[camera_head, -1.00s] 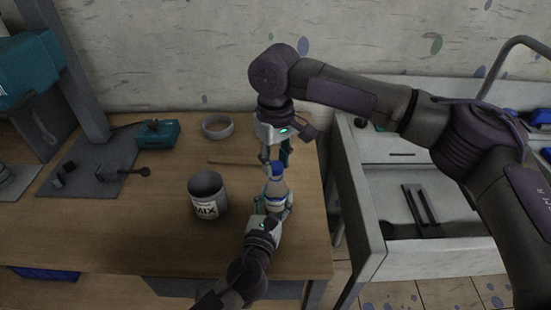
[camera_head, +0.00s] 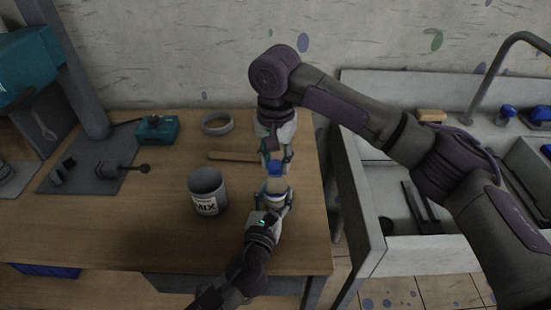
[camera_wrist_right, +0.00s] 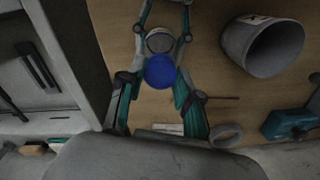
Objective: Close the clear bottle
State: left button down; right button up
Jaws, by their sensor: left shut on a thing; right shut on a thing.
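The clear bottle (camera_head: 275,184) stands upright near the right side of the wooden table. My left gripper (camera_head: 274,200) is shut around its body from the front. The blue cap (camera_head: 275,168) is at the bottle's top; in the right wrist view the cap (camera_wrist_right: 160,71) covers part of the round pale bottle (camera_wrist_right: 159,41). My right gripper (camera_head: 275,160) comes down from above and is shut on the cap, with a finger at each side of it. Whether the cap is seated on the neck or just above it cannot be told.
A grey MIX mug (camera_head: 207,192) stands left of the bottle. A flat wooden stick (camera_head: 233,156) and a white ring (camera_head: 217,124) lie behind it. A teal device (camera_head: 158,130) sits farther left. A white sink unit (camera_head: 405,247) stands right of the table.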

jog(key=m, duration=0.5)
jog(key=shift+f, duration=0.1)
jog(key=m, duration=0.5)
jog(key=shift+s, duration=0.1)
jog(key=m, duration=0.4)
jog(key=shift+m, duration=0.3)
jog(key=m, duration=0.3)
jog(key=o, duration=0.7)
